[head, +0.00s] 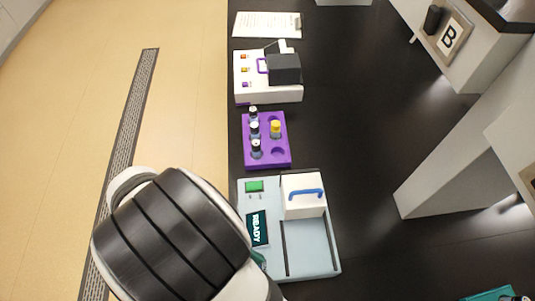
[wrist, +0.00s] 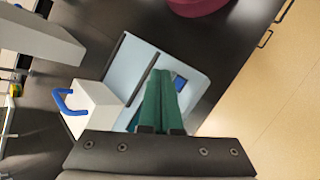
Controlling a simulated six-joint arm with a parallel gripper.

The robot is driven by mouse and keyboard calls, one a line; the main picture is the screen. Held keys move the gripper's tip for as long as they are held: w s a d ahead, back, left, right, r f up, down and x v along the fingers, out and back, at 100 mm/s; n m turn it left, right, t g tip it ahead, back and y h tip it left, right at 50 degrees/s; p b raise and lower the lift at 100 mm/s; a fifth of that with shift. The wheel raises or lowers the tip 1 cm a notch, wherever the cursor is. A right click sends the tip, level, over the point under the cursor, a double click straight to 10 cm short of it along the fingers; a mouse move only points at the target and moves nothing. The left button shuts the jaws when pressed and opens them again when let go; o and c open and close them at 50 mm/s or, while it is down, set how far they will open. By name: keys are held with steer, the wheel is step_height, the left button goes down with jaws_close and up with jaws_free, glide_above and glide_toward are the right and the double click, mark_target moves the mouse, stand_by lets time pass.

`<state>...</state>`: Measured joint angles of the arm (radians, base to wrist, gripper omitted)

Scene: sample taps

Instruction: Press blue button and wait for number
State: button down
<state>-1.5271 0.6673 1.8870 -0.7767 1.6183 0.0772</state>
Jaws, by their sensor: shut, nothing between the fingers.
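The pale blue-grey device (head: 310,262) lies on the black bench at the lower middle of the head view. Its dark display (head: 257,229) reads "READY". My gripper (wrist: 160,76) has green fingers, shut together with nothing between them, and reaches over the device. In the head view only a bit of green fingertip (head: 259,258) shows past my arm, below the display. A blue patch (wrist: 181,83) that looks like the blue button shows just right of the fingers in the wrist view, partly hidden by them. I cannot tell whether the fingers touch it.
On the device are a green button (head: 254,186) and a white box (head: 303,204) with a blue handle. Behind stand a purple rack (head: 281,151) with several vials, a white instrument (head: 254,90) and a clipboard (head: 267,25). Bench right of these is clear.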

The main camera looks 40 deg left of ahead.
steer(key=shift+f, duration=1.4)
stand_by(0.9)
steer(key=shift+f, duration=0.4)
steer(key=shift+f, duration=0.35)
stand_by(0.5)
steer(key=shift+r, duration=0.8)
steer(key=shift+r, duration=2.5)
